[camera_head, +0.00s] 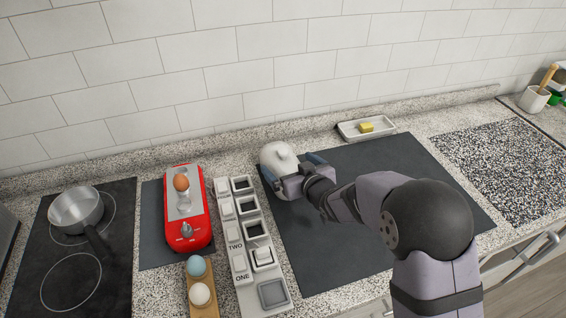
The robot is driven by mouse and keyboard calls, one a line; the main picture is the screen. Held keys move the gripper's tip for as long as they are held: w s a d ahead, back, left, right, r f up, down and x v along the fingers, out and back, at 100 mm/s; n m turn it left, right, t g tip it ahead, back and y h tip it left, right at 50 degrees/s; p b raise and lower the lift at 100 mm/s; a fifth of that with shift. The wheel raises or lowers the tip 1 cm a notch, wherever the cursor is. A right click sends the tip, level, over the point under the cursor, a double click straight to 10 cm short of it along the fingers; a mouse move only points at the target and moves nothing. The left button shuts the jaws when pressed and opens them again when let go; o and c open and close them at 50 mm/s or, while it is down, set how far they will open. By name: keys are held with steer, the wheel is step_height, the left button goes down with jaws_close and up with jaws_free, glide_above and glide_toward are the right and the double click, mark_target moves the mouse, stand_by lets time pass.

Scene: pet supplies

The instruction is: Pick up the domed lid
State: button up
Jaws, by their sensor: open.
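The domed lid (279,155) is white and rounded with a small knob on top. It is at the left edge of the dark mat, near the back of the counter. My gripper (291,168) is open at the lid's near right side, with one finger toward its front left and the other toward its right. Part of the lid is hidden behind the gripper. I cannot tell whether the fingers touch it, or what is under it.
A block of white labelled compartments (243,235) stands just left of the dark mat (340,245). Further left are a red device (185,220) holding a brown egg (181,183), and a pot (76,209) on the hob. A soap dish (350,131) sits behind. The mat's front is clear.

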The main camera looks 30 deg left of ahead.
mark_target(286, 163)
steer(key=shift+p+x, duration=0.7)
steer(key=shift+x, duration=1.3)
steer(key=shift+s+a+r, duration=0.1)
steer(key=shift+s+a, duration=0.05)
steer(key=c, duration=1.2)
